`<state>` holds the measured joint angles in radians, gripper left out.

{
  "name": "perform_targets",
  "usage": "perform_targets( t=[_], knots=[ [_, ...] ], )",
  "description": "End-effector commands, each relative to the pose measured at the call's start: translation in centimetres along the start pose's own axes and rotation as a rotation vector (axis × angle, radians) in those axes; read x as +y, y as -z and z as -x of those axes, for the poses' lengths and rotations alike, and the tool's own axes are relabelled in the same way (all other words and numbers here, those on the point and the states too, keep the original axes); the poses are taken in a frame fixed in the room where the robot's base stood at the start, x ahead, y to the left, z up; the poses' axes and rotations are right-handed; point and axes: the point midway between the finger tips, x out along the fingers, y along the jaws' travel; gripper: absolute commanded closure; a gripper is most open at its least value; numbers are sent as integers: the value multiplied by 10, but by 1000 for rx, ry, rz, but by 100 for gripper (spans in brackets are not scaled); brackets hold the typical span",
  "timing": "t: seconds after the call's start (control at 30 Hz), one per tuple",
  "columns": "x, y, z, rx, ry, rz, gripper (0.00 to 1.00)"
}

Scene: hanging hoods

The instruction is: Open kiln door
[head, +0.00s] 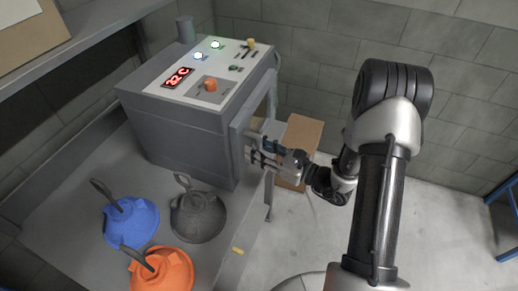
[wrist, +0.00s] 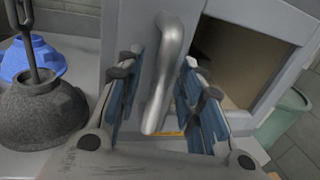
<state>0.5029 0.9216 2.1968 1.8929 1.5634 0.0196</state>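The kiln (head: 190,130) is a grey box on the bench, with a control panel on top. Its grey door (wrist: 135,60) carries a curved metal handle (wrist: 168,70). Right of the door, the wrist view shows a framed brown opening (wrist: 235,60); the door looks ajar, but I cannot tell by how much. My gripper (head: 257,152) is at the kiln's right side. In the wrist view, my gripper's blue-padded fingers (wrist: 160,95) stand apart on either side of the handle, with visible gaps. The fingers partly hide the handle in the head view.
A blue hood (head: 130,222), a dark grey hood (head: 198,217) and an orange hood (head: 160,272) sit on the bench (head: 65,225). A brown box (head: 303,135) stands beyond my gripper.

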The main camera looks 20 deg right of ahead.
Motion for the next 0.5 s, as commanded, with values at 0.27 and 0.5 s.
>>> perform_targets(
  t=[0.27, 0.5],
  knots=[
    [0, 0, 0, 0, 0, 0, 85],
    [0, 0, 0, 0, 0, 0, 100]
  ],
)
